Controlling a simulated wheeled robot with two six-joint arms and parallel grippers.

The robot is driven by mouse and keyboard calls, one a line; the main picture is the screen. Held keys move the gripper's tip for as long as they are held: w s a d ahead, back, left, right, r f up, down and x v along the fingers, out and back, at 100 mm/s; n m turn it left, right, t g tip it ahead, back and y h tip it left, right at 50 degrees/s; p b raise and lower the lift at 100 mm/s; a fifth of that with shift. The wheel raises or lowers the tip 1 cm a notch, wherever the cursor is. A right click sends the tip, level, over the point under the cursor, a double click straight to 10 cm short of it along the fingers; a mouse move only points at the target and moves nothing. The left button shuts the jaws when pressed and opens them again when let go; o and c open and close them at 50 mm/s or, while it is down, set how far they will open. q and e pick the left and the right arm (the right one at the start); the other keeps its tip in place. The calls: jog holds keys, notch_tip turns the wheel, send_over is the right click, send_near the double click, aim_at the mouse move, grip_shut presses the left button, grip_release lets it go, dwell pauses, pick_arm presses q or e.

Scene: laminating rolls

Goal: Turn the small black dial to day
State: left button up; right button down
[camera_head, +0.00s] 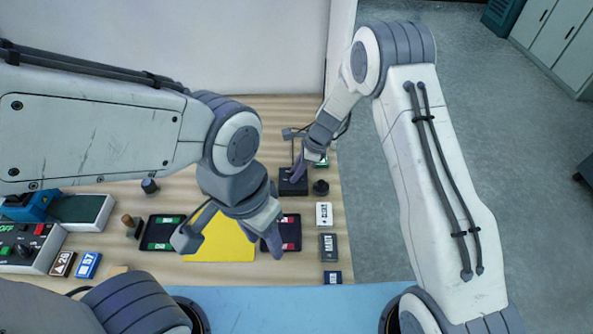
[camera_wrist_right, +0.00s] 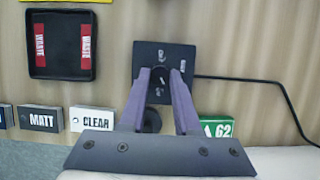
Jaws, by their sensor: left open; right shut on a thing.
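A small black box (camera_wrist_right: 150,52) with pale printed marks lies on the wooden table in the right wrist view. It also shows in the head view (camera_head: 288,188), near the table's right side. My right gripper (camera_wrist_right: 160,84) reaches down onto it, purple fingers closed in on the small black dial between them. The fingers mostly hide the dial, and its setting and the marks are too small to read. In the head view my right gripper (camera_head: 298,170) covers part of the box. My left gripper (camera_head: 230,242) is open and empty over a yellow sheet (camera_head: 218,247).
A black cable runs from the box. A round black knob (camera_head: 321,187) stands beside it. CLEAR (camera_head: 324,213) and MATT (camera_head: 328,246) blocks lie nearer. Black trays (camera_head: 160,246) flank the yellow sheet. A green 62 block (camera_wrist_right: 217,128) is close to my right fingers.

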jog(key=n, duration=0.2)
jog(key=n+g, duration=0.1)
jog(key=shift+w+f+n+b, duration=0.1)
jog(key=shift+w+n+b, duration=0.1)
jog(key=shift+n+b, duration=0.2)
jog(key=n+g+b, duration=0.1)
jog(key=n, duration=0.1)
jog(key=n+h, duration=0.1)
jog(key=n, duration=0.1)
jog(key=shift+w+a+n+g+b, duration=0.1)
jog(key=shift+w+n+g+b, duration=0.1)
jog(key=shift+n+g+b, duration=0.15)
jog(key=n+g+h+b, duration=0.1)
jog(key=n, duration=0.3)
jog(key=shift+a+b, duration=0.15)
jog(key=shift+b, duration=0.2)
jog(key=shift+w+a+n+g+h+b, duration=0.1)
jog(key=shift+n+g+h+b, duration=0.25)
jog(key=shift+n, duration=0.75)
jog(key=shift+a+n+h+b, duration=0.1)
jog(key=shift+n+h, duration=0.45)
jog(key=shift+n, duration=0.5)
jog(key=c, duration=0.6)
grip_release()
